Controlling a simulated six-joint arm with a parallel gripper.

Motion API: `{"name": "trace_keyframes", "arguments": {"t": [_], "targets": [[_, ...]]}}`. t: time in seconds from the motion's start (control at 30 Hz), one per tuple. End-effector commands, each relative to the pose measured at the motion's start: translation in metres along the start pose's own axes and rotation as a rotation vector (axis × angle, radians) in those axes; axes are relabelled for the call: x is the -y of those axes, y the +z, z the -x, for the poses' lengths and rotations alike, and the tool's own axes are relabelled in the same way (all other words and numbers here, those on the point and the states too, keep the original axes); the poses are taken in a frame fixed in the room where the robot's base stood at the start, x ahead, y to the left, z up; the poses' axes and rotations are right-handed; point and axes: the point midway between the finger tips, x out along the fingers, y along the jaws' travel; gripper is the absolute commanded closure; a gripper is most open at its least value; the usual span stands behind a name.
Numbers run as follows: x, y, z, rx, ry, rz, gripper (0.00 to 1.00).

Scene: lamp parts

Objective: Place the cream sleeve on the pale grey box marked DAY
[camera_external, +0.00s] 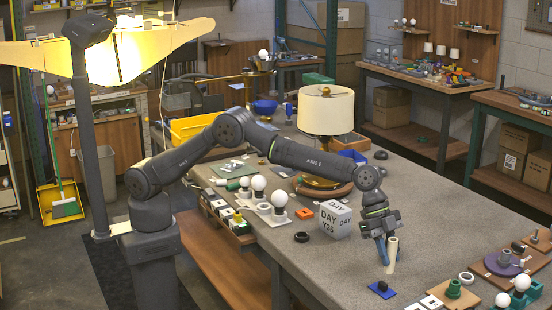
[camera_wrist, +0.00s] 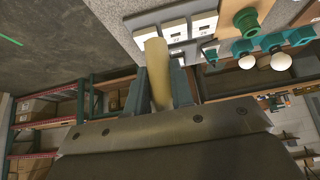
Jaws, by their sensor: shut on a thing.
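The cream sleeve (camera_external: 392,254) is a slim pale tube, held upright in my gripper (camera_external: 388,252) over the front part of the grey table. In the wrist view the cream sleeve (camera_wrist: 157,72) stands between the two fingers of my gripper (camera_wrist: 160,85), which are shut on it. Its lower end is close to the table top; I cannot tell whether it touches. The pale grey box marked DAY (camera_external: 336,220) sits on the table to the left of my gripper and a little farther back. Its top face looks bare.
A blue plate with a dark knob (camera_external: 382,289) lies just below the gripper. A black ring (camera_external: 301,237) lies left of the box. A cream-shaded lamp (camera_external: 326,110) stands behind it. White square tiles (camera_wrist: 172,30) and green parts (camera_wrist: 246,22) lie near the sleeve.

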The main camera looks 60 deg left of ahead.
Motion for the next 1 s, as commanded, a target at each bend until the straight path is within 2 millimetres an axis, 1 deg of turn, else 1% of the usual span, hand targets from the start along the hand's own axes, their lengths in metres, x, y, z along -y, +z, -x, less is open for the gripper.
{"name": "trace_keyframes", "arguments": {"t": [0.07, 0.17, 0.27, 0.3, 0.5, 0.67, 0.7, 0.8, 0.9, 1.0], "targets": [[0.006, 0.006, 0.012, 0.0, -0.003, 0.001, 1.0], [0.017, 0.02, 0.035, 0.004, -0.004, 0.001, 1.0], [0.028, 0.04, 0.066, 0.007, -0.003, 0.001, 1.0], [0.032, 0.05, 0.079, 0.009, -0.003, 0.0, 1.0], [0.042, 0.1, 0.141, 0.013, 0.001, -0.004, 1.0], [0.041, 0.142, 0.188, 0.012, 0.003, -0.005, 1.0], [0.038, 0.152, 0.199, 0.011, 0.004, -0.005, 1.0], [0.033, 0.177, 0.223, 0.008, 0.004, -0.007, 1.0], [0.026, 0.198, 0.242, 0.005, 0.005, -0.008, 1.0], [0.019, 0.213, 0.255, 0.003, 0.005, -0.01, 1.0]]}}
